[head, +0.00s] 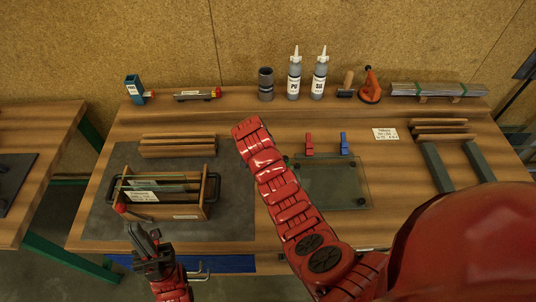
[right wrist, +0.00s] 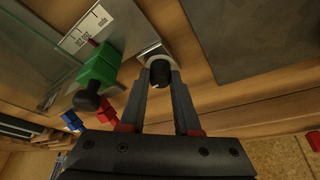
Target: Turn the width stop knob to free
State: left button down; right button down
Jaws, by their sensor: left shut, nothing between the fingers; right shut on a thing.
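The black width stop knob (right wrist: 160,70) sits on a pale metal block (right wrist: 152,50) at the table edge in the right wrist view. My right gripper (right wrist: 161,82) is shut on this knob, one finger on each side. Any mark on the knob is too small to read. In the head view my red right arm hides the knob and the right gripper. My left gripper (head: 145,240) is shut and empty near the table's front edge, in front of the wooden tool box.
Beside the knob are a green block (right wrist: 97,70) with its own black knob (right wrist: 87,101) and a printed label (right wrist: 93,27). A glass pane (head: 340,188) lies right of my arm. The wooden box (head: 185,211) stands on a dark mat (head: 230,215). Bottles (head: 294,85) stand behind.

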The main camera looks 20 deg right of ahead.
jog(key=shift+s+d+f+n+t+y+b, duration=0.1)
jog(key=shift+f+n+t+y+b, duration=0.1)
jog(key=shift+n+b, duration=0.4)
jog(key=shift+d+f+n+t+y+b, duration=0.1)
jog(key=shift+n+y+b, duration=0.1)
jog(key=shift+n+b, duration=0.35)
jog(key=n+b, duration=0.1)
jog(key=n, duration=0.2)
jog(key=shift+r+t+y+b, duration=0.15)
jog(key=shift+t+y+b, duration=0.15)
jog(key=shift+y+b, duration=0.1)
jog(key=n+y+b, duration=0.1)
jog(key=n+b, duration=0.1)
jog(key=n, duration=0.1)
jog(key=n+y+b, duration=0.1)
jog(key=n+b, duration=0.2)
jog(key=shift+d+t, duration=0.2)
jog(key=shift+t, duration=0.1)
jog(key=shift+r+n+y+b, duration=0.1)
jog(key=shift+n+y+b, duration=0.55)
jog(key=shift+n, duration=0.6)
jog(key=shift+n+y, duration=0.55)
jog(key=shift+n, duration=0.75)
jog(key=shift+g, duration=0.4)
jog(key=c, duration=0.6)
grip_release()
